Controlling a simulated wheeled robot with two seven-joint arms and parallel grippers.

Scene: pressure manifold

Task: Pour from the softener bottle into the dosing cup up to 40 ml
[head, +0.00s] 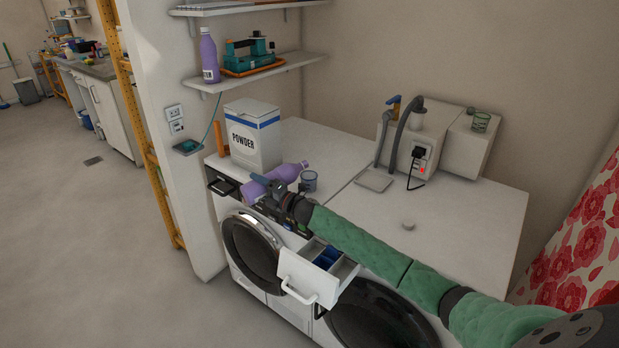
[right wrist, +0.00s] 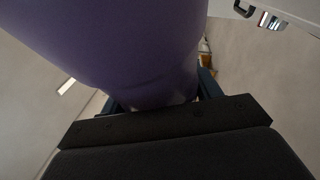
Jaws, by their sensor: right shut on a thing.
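The purple softener bottle (head: 286,173) lies tipped over, close to horizontal, above the front of the white worktop. Its neck points right, towards the small blue-grey dosing cup (head: 309,181). The cup stands upright on the worktop, just below and beside the bottle's mouth. I cannot see any liquid or the level in the cup. My right gripper (head: 264,190) is shut on the bottle. The bottle's purple body (right wrist: 130,45) fills much of the right wrist view, between the fingers. My left gripper is not in view.
A white powder box (head: 252,138) stands behind the bottle. An open detergent drawer (head: 318,275) juts out below my right arm.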

